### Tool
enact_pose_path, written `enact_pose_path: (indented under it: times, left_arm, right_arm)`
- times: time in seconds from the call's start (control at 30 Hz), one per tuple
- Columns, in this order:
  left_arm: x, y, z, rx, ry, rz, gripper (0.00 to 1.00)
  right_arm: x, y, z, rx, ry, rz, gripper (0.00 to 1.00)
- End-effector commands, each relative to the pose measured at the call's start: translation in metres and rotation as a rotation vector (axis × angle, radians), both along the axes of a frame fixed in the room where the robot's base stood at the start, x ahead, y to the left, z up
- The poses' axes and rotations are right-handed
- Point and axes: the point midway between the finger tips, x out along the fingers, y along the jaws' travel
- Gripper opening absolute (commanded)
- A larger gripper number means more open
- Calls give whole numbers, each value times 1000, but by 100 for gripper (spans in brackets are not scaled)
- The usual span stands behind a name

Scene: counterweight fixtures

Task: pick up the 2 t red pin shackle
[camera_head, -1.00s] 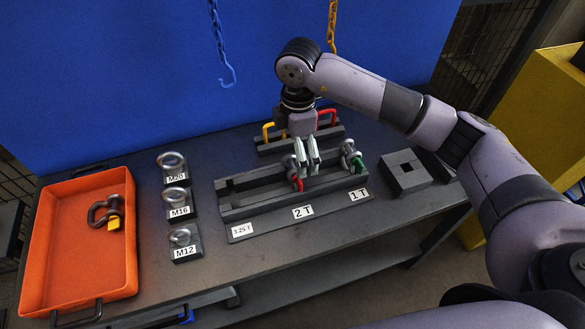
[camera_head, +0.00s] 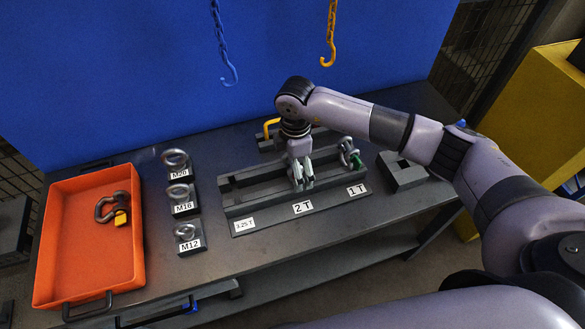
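My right gripper (camera_head: 303,175) points down at the 2 T place of the dark slotted rack (camera_head: 247,208), just behind the "2 T" label (camera_head: 303,208). Its two pale fingers are close together at the slot. The 2 T red pin shackle is hidden behind the gripper, with no red showing there. Whether the fingers are closed on it cannot be seen. My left gripper is not in view.
A green pin shackle (camera_head: 347,150) stands close right at the 1 T place. A yellow pin shackle (camera_head: 113,207) lies in the orange tray (camera_head: 60,262). Eye bolts (camera_head: 178,194) stand left. A grey block (camera_head: 402,173) is right; chain hooks (camera_head: 228,75) hang behind.

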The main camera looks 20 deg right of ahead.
Motion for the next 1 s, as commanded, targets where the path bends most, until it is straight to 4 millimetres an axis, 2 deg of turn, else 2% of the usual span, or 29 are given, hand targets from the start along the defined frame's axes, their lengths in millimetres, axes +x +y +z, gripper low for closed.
enact_pose_path:
  times: [0.07,0.77,1.0]
  left_arm:
    - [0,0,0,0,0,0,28]
    - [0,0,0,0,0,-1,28]
    - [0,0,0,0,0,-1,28]
  right_arm:
    - [0,0,0,0,0,0,87]
    - [0,0,1,0,0,0,41]
    - [1,0,2,1,-2,0,39]
